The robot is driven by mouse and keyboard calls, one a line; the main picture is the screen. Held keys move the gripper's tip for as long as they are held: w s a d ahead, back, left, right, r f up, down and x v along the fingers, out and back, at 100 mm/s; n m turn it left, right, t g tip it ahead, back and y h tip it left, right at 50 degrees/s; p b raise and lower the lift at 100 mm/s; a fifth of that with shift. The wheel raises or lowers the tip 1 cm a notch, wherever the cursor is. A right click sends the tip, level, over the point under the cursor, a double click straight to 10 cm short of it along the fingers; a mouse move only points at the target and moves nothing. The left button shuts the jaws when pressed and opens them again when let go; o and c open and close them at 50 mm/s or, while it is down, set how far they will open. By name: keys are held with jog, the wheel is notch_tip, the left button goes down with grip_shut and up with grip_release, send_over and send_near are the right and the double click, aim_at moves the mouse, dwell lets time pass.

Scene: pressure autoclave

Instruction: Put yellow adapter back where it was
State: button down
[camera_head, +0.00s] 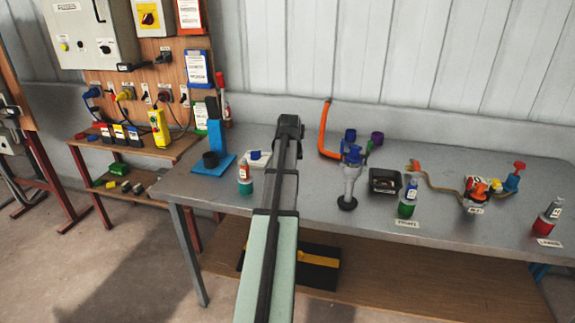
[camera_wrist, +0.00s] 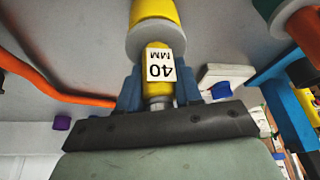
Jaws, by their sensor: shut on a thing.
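The yellow adapter (camera_wrist: 157,10) shows in the wrist view with a grey collar, a narrower yellow part and a white label reading 40 MM. My gripper (camera_wrist: 159,88) is shut on that narrower part, with a blue finger on each side. The adapter's far end is cut off by the top edge of the wrist view. In the head view my arm reaches over the left-middle of the grey workbench (camera_head: 330,225). There my own arm hides the fingers and the adapter. I cannot tell whether the adapter touches the bench.
Left of my arm are a blue stand (camera_head: 216,135), a green-based bottle (camera_head: 245,179) and a small white block (camera_head: 259,160). Right of it are an orange hose (camera_head: 325,125), a grey valve fitting (camera_head: 351,180), a black box (camera_head: 384,181) and more bottles.

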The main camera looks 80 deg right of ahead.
jog(key=shift+f, duration=0.4)
jog(key=c, duration=0.8)
grip_release()
jog(key=shift+o, duration=0.2)
jog(key=shift+r, duration=0.5)
jog(key=v, duration=1.2)
